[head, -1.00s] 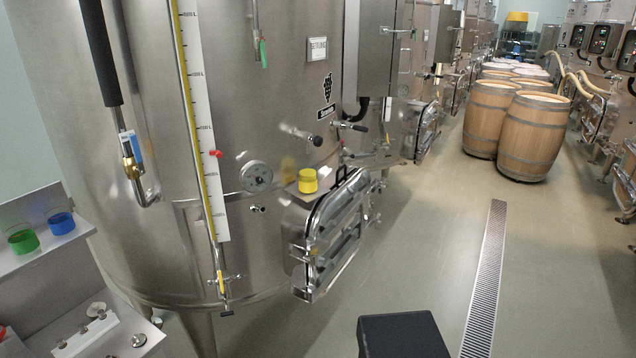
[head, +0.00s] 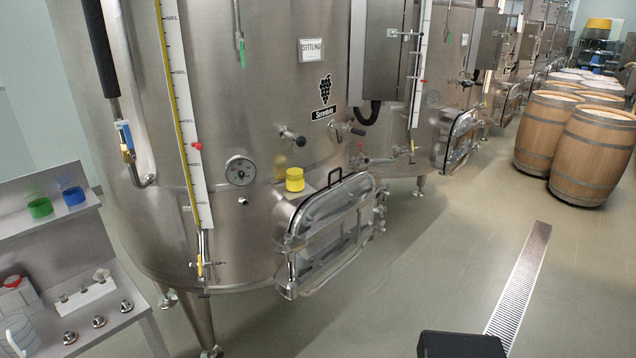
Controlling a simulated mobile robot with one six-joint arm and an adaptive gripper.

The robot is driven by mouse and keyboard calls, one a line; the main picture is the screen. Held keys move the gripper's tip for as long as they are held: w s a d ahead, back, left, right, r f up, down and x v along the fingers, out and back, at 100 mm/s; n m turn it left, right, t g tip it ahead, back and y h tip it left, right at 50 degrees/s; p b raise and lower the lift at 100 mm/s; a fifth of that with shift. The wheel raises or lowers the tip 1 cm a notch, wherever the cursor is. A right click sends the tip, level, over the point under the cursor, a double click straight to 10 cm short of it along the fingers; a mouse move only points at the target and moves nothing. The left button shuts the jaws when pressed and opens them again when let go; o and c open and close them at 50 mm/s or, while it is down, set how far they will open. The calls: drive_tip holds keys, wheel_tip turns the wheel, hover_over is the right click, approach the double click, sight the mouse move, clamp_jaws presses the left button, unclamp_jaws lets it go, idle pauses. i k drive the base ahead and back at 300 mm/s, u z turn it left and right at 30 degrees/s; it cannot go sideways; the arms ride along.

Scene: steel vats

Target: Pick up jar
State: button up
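A yellow jar (head: 295,180) stands upright on a small ledge at the front of the large steel vat (head: 250,100), just above the left end of its hatch (head: 330,225). A green jar (head: 40,207) and a blue jar (head: 74,196) stand side by side on the upper shelf of a grey rack (head: 48,222) at the left. The frame does not tell which jar is meant. My gripper is not in view.
A red-capped container (head: 14,288) and several metal fittings (head: 98,321) sit on the rack's lower shelf. Wooden barrels (head: 592,155) stand at the right.

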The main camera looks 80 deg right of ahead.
sight(295, 179)
drive_tip(key=u, duration=0.05)
drive_tip(key=k, duration=1.45)
drive_tip(key=z, duration=2.25)
drive_tip(key=i, duration=0.85)
